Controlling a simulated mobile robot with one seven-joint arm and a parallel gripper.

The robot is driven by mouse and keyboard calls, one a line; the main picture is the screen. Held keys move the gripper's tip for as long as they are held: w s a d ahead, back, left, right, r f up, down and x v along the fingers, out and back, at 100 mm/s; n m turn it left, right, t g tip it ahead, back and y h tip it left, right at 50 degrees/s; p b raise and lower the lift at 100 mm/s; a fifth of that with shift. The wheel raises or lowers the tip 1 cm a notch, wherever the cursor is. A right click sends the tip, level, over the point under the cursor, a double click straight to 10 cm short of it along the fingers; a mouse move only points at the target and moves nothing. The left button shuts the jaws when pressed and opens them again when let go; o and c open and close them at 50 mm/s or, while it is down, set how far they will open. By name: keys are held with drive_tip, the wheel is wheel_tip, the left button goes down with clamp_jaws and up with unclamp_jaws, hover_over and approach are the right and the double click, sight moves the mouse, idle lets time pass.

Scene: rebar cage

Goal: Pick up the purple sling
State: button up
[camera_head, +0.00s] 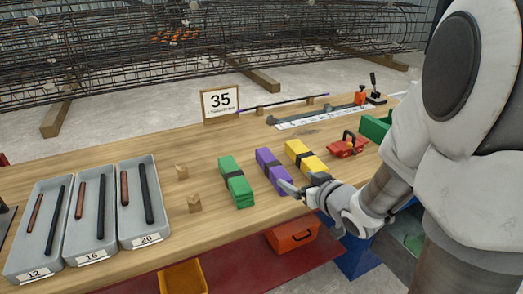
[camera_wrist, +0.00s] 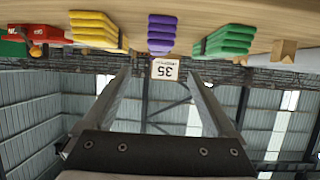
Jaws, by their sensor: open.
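The purple sling (camera_head: 268,163) is a folded bundle with a black band, lying on the wooden table between the green sling (camera_head: 235,180) and the yellow sling (camera_head: 305,157). My gripper (camera_head: 294,188) is at the near end of the purple sling, toward the table's front edge; I cannot tell if they touch. In the wrist view the purple sling (camera_wrist: 161,35) appears upside down, centred ahead of my gripper (camera_wrist: 157,80). The two fingers are apart with nothing between them. The yellow sling (camera_wrist: 94,30) and green sling (camera_wrist: 224,40) flank it there.
Grey trays (camera_head: 90,220) with bars stand at the left, with small wooden blocks (camera_head: 194,203) beside them. A red tool (camera_head: 347,144) lies right of the yellow sling. A "35" sign (camera_head: 220,103) stands behind. A rebar cage (camera_head: 180,50) lies beyond the table.

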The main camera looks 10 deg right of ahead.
drive_tip(key=shift+w+a+p, duration=0.15)
drive_tip(key=shift+w+p, duration=0.3)
drive_tip(key=shift+p, duration=0.25)
drive_tip(key=b, duration=0.2)
approach(274, 164)
drive_tip(key=x, duration=0.2)
drive_tip(key=f+x, duration=0.1)
drive_tip(key=x, duration=0.1)
drive_tip(key=shift+a, duration=0.15)
drive_tip(key=shift+r+b+x, duration=0.15)
drive_tip(key=shift+b+x, duration=0.2)
drive_tip(key=shift+x, duration=1.1)
drive_tip(key=shift+r+b+x, duration=0.15)
drive_tip(key=shift+b+x, duration=0.2)
drive_tip(key=shift+x, duration=1.1)
drive_tip(key=shift+w, duration=0.15)
drive_tip(key=shift+c, duration=0.2)
drive_tip(key=shift+r, duration=0.1)
clamp_jaws()
